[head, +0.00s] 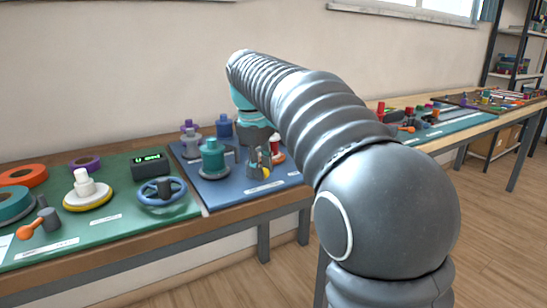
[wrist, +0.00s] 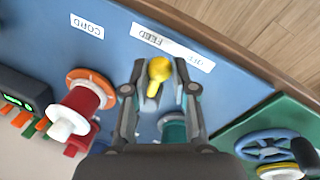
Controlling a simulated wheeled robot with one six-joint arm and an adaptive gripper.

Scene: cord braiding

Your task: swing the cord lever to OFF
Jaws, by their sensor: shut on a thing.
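The cord lever (wrist: 159,70) shows in the wrist view as a yellow ball knob on a short yellow stem. It stands on the blue mat (wrist: 105,55) below a white strip reading FEED and OFF (wrist: 172,47), upside down in this view. The knob is near the middle of the strip, a little closer to FEED. My gripper (wrist: 160,76) is shut on the lever, one finger on each side. In the head view my gripper (head: 259,168) is low over the blue mat, with the yellow knob (head: 266,173) at its tips. The lever's base is mostly hidden.
A red spool (wrist: 82,108) with an orange flange stands left of my gripper in the wrist view, by the CORD label (wrist: 87,25). In the head view, a teal spool (head: 213,157) and blue handwheel (head: 162,192) stand left.

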